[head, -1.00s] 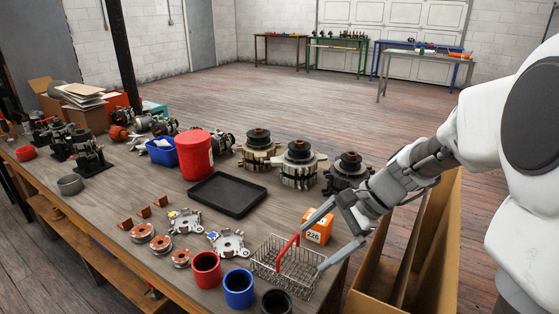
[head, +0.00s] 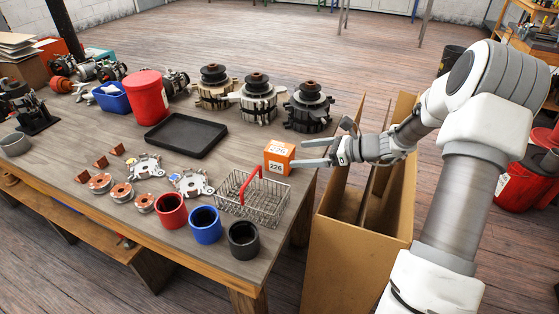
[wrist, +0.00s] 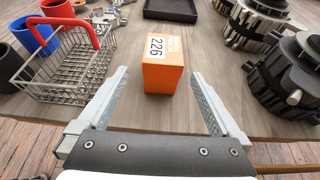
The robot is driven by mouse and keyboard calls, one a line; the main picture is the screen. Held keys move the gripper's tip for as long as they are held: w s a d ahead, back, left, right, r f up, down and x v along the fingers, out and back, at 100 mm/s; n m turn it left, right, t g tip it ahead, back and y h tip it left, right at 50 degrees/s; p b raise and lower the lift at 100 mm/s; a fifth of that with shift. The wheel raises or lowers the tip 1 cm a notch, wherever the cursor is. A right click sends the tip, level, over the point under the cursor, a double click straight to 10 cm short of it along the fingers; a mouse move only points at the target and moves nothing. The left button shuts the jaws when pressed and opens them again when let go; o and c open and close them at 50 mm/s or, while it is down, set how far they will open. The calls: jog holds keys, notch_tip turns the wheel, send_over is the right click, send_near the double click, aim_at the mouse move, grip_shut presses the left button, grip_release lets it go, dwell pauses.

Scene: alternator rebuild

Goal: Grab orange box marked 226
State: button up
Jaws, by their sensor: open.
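The orange box (head: 279,158) marked 226 on white labels sits upright near the right edge of the workbench. In the wrist view the orange box (wrist: 163,66) stands ahead of my gripper, roughly centred between the fingers, with a 226 label on top. My gripper (head: 308,153) is open and comes in from the right, its fingertips close to the box. In the wrist view my gripper (wrist: 163,80) shows two spread fingers with nothing held. The tips are near the box's front face; I cannot tell whether they touch it.
A wire basket (head: 252,199) with a red handle stands just left of the box; it fills the left of the wrist view (wrist: 65,75). Alternators (head: 309,107) stand behind. A black tray (head: 185,135) lies further left. A tall cardboard box (head: 350,240) stands beside the bench.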

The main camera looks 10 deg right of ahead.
aim_at(292, 155)
jog(key=b+x, duration=0.1)
jog(key=x, duration=0.4)
jog(key=shift+w+a+f, duration=0.15)
jog(key=shift+a+f, duration=0.05)
jog(key=shift+a, duration=0.05)
jog(key=x, duration=0.2)
jog(key=b+x, duration=0.1)
jog(key=x, duration=0.2)
jog(key=shift+w+a+r, duration=0.1)
jog(key=shift+w+a, duration=0.1)
jog(key=shift+w, duration=0.2)
jog(key=shift+r, duration=0.15)
jog(key=c, duration=1.5)
